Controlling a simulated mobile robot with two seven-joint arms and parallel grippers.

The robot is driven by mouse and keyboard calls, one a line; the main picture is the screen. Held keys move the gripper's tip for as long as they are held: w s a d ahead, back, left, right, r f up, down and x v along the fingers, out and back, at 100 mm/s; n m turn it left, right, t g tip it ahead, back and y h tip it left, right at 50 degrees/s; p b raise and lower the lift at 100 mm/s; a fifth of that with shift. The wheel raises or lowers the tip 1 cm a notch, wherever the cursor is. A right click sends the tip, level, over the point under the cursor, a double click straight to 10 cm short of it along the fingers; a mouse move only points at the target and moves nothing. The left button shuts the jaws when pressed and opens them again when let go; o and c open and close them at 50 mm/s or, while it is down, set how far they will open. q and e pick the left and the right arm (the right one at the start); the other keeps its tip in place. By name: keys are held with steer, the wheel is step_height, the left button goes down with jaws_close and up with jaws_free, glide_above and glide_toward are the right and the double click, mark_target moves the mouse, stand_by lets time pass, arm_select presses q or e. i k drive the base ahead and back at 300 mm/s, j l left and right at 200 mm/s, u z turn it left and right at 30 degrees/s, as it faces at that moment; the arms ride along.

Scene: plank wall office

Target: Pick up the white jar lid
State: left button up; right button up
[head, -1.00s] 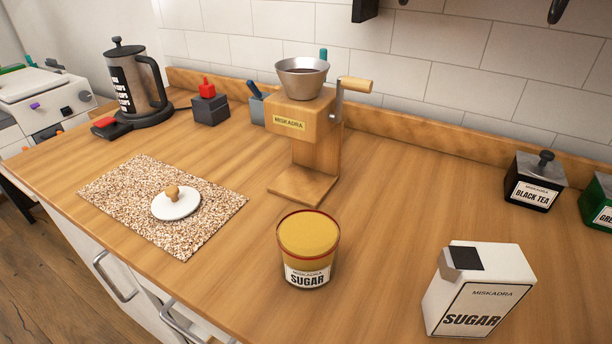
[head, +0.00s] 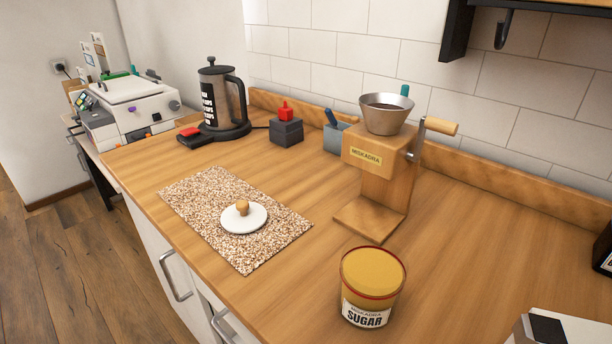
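The white jar lid (head: 258,220) is a round disc with a wooden knob (head: 242,207) on top. It lies flat, knob up, on a speckled brown mat (head: 205,195) on the wooden counter. Nothing touches it from above, and it is fully visible. Neither of my grippers shows in the head view.
A sugar tub (head: 371,285) stands front right of the mat, and a wooden grinder (head: 385,195) behind the tub. A white box (head: 570,330) is cut off at lower right. A kettle-like press (head: 222,100) and dark box (head: 286,131) stand behind. Counter left of the mat is clear.

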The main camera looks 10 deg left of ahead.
mark_target(243, 217)
steer(key=i+j+z, duration=0.25)
steer(key=j+z, duration=0.25)
steer(key=j, duration=0.25)
steer(key=i+j+z, duration=0.1)
steer(key=j+z, duration=0.4)
steer(key=j, duration=0.25)
steer(key=j+z, duration=0.5)
steer(key=j, duration=0.35)
